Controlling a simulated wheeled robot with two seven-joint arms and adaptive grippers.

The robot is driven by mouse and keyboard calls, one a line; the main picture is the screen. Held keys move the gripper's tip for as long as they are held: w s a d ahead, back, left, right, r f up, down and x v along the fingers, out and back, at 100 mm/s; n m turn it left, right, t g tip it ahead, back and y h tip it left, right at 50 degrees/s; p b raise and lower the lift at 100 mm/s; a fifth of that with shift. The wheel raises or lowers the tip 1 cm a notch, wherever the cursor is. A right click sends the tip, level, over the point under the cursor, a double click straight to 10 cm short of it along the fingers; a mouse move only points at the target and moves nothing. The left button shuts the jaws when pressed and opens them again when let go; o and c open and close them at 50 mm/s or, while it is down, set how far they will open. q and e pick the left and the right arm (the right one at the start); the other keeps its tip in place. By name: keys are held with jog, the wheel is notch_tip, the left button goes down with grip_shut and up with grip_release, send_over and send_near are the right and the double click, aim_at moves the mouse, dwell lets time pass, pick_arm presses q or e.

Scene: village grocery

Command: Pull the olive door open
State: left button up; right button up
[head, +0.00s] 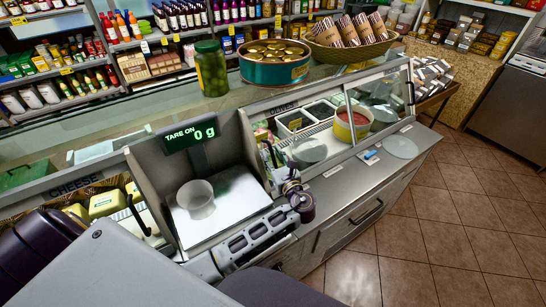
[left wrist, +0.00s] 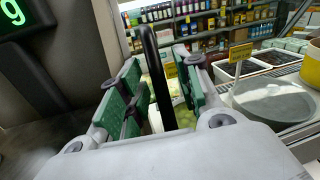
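The olive door (head: 286,108) is a glass panel with a dark label on the front of the deli case in the head view. Dark trays and a grey dish show through the glass. My left gripper (head: 275,155) is at the lower left of this panel, partly hidden by its own wrist. In the left wrist view, the gripper's green-padded fingers (left wrist: 162,95) are apart. An upright black handle (left wrist: 158,75) stands between them, nearer the left pad, with a visible gap to the right pad. My right gripper is not in view.
A scale (head: 230,195) reading 0 g stands left of the gripper, with a small bowl (head: 196,199) on it. A green jar (head: 211,70) and an olive tin (head: 273,62) stand on the case top. Tiled floor (head: 440,230) is clear at right.

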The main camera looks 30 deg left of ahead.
pick_arm(q)
jog(key=shift+c, duration=0.4)
grip_shut()
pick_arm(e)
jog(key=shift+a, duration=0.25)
pick_arm(q)
jog(key=shift+w, duration=0.1)
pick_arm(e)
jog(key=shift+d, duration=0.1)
